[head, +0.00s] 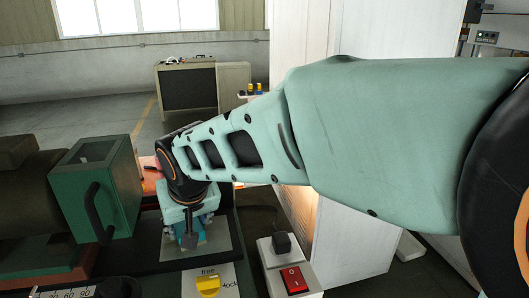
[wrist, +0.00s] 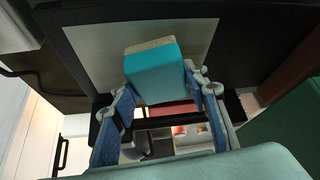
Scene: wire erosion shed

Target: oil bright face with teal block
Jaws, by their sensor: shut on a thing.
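The teal block (wrist: 152,75) is between the blue fingers of my gripper (wrist: 161,92) in the wrist view. The block has a tan layer along its far end. My gripper is shut on it. The bright face, a pale grey plate (wrist: 90,45), lies behind the block in a dark surround. In the head view my gripper (head: 190,224) points down over the same pale plate (head: 216,243), partly covering it. The block is mostly hidden there. I cannot tell whether the block touches the plate.
A green box with a black handle (head: 122,190) stands close to the left of my gripper. A yellow knob (head: 208,286) and a red switch (head: 293,279) with a black button (head: 282,242) are in front. A tall white cabinet (head: 345,240) stands right.

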